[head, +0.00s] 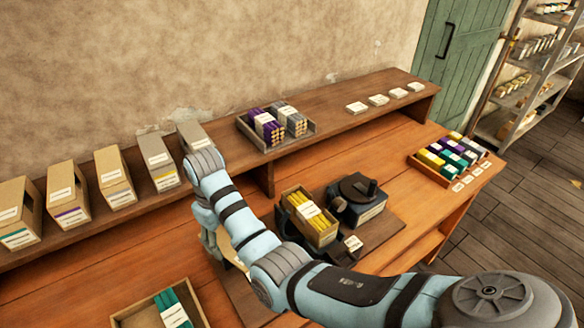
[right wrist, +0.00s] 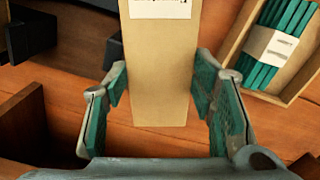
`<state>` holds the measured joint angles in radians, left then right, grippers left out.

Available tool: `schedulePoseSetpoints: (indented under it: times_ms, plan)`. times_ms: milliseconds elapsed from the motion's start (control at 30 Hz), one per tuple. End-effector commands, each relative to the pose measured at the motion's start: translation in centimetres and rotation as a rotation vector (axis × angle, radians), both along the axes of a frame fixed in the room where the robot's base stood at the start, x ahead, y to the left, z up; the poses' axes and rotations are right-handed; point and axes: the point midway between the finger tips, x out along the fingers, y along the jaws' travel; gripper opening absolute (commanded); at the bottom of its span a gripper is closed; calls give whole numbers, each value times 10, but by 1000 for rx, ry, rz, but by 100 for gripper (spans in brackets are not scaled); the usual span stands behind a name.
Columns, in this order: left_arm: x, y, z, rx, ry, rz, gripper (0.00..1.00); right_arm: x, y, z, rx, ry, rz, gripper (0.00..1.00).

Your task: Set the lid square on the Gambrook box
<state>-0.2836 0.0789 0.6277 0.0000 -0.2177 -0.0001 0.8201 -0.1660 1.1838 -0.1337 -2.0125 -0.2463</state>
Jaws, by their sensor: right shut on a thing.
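My right gripper (right wrist: 162,80) has its green-padded fingers on either side of a long tan card piece with a white label, which looks like the lid (right wrist: 160,70). In the head view my right gripper (head: 212,238) is partly hidden behind my own arm, left of an open tan box (head: 303,228) holding yellow sticks with a paper band. A bit of tan card shows below the gripper. The box stands beside a black device (head: 358,200) on a dark board. Its label is too small to read, so I cannot tell whether it is the Gambrook box. My left gripper is not in view.
A tray of green sticks (head: 120,318) lies at the lower left; it also shows in the right wrist view (right wrist: 232,62). Several labelled card boxes (head: 112,178) stand on the raised shelf. A tray of coloured bundles (head: 418,168) sits at the right. Bench between them is partly clear.

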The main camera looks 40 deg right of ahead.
Motion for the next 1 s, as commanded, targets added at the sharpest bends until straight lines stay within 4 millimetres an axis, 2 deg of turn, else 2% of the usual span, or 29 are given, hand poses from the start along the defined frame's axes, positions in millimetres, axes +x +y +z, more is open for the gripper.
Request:
schedulePoseSetpoints:
  times_ms: [33,300,400,500,567,667,833,1000]
  plan:
    - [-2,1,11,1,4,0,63,1,-22,10,-9,-1,-28,25]
    - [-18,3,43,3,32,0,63,5,-167,55,-13,-4,-226,25]
    - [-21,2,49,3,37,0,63,6,-202,66,-4,-5,-284,25]
    - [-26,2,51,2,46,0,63,6,-220,70,2,-8,-314,25]
    - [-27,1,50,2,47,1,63,6,-224,69,4,-8,-321,25]
    - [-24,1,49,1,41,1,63,6,-225,61,4,-5,-323,25]
    - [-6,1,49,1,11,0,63,5,-224,40,3,-4,-322,25]
    - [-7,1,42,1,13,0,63,5,-225,21,3,-7,-322,25]
